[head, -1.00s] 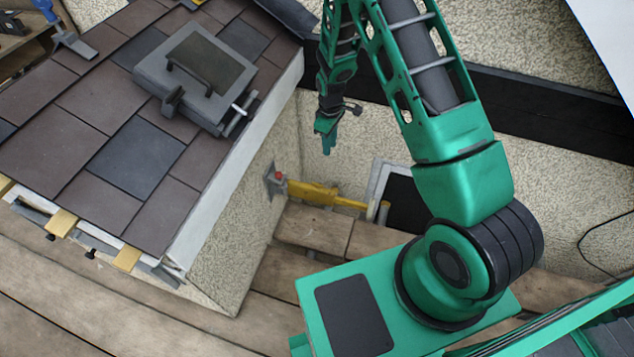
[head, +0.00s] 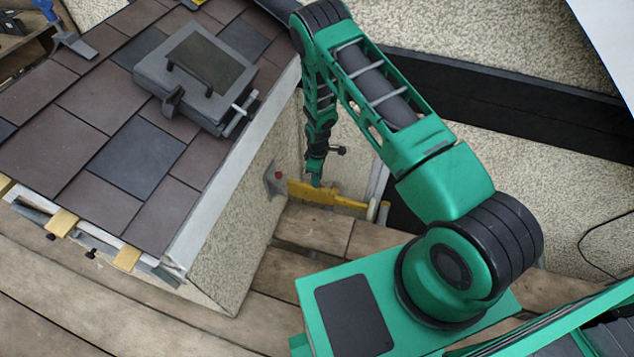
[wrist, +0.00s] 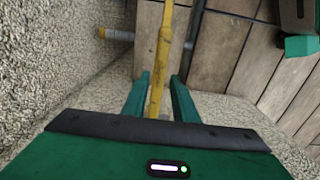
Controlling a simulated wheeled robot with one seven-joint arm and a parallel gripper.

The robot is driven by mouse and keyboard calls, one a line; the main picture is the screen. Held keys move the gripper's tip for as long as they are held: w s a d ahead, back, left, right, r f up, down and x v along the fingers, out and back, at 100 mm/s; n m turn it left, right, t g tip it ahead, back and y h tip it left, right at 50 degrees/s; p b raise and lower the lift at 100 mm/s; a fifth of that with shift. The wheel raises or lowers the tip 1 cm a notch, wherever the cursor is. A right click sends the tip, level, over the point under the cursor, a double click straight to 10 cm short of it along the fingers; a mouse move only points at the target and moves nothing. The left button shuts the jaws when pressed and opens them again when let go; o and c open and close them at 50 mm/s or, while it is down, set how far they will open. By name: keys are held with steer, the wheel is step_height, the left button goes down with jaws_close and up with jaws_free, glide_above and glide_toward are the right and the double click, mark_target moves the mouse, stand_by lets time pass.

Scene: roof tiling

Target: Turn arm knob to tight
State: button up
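A yellow arm (head: 335,198) runs out low along the wall from a grey bracket (head: 270,181). A small red knob (head: 279,175) sits at its bracket end. My gripper (head: 316,180) points down at the yellow arm, to the right of the red knob. In the wrist view, my gripper (wrist: 160,88) is open, with the yellow arm (wrist: 163,50) passing between the two fingers in the picture. I cannot tell whether the fingers touch it. The red knob does not show in the wrist view.
The tiled roof (head: 105,130) with a grey hatch (head: 160,72) stands left of my arm. Speckled walls (head: 240,230) close in the corner around my gripper. Wooden planks (head: 312,228) lie below. A short grey cylinder (wrist: 118,35) shows beside the yellow arm in the wrist view.

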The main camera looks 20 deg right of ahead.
steer(key=shift+f, duration=1.25)
steer(key=shift+c, duration=0.4)
jaws_close()
